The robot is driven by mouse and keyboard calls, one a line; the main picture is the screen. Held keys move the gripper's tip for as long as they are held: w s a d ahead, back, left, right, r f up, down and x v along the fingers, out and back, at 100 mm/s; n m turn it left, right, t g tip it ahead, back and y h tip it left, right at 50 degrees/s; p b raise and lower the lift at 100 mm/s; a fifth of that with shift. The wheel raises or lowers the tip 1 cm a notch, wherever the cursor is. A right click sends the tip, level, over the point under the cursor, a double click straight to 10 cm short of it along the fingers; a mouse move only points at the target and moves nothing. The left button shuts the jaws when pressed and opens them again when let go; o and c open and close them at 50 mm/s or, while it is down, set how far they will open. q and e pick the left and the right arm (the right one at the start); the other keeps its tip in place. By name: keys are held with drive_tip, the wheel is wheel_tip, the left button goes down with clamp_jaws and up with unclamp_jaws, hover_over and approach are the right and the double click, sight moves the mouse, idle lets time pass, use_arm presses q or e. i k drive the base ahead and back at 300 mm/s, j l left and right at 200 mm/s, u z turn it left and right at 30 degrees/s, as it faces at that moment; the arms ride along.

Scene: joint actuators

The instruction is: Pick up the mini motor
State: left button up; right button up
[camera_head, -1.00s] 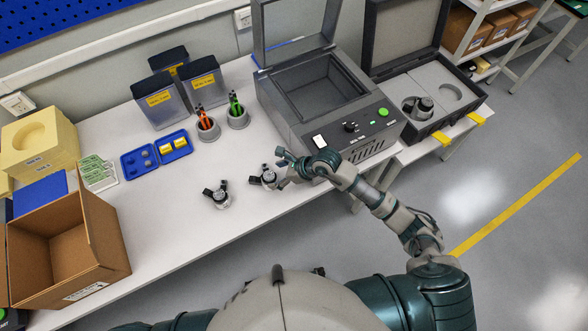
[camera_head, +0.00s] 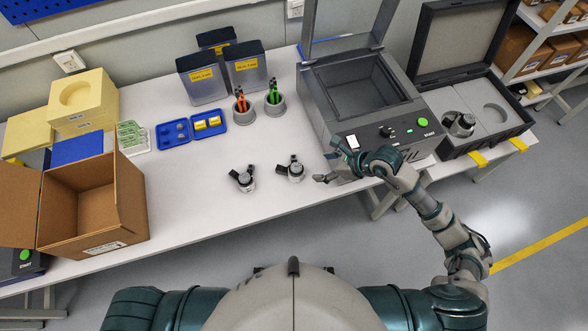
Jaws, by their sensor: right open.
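Two small grey-and-black motors stand on the white table. One motor (camera_head: 243,181) is on the left, and the other motor (camera_head: 291,170) is on the right, closer to my right gripper. I cannot tell which of them the task means. My right gripper (camera_head: 326,169) is open and empty. It is low over the table's front part, just right of the right-hand motor, with a small gap between them. My left gripper is not in view.
A grey machine (camera_head: 372,122) with a raised lid stands behind my right gripper. Behind the motors are two cups (camera_head: 245,116) with orange and green items and a blue tray (camera_head: 173,141). An open cardboard box (camera_head: 125,205) stands at left. The table between box and motors is clear.

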sight(292, 168)
drive_tip(key=j+z, duration=0.15)
drive_tip(key=j, duration=1.55)
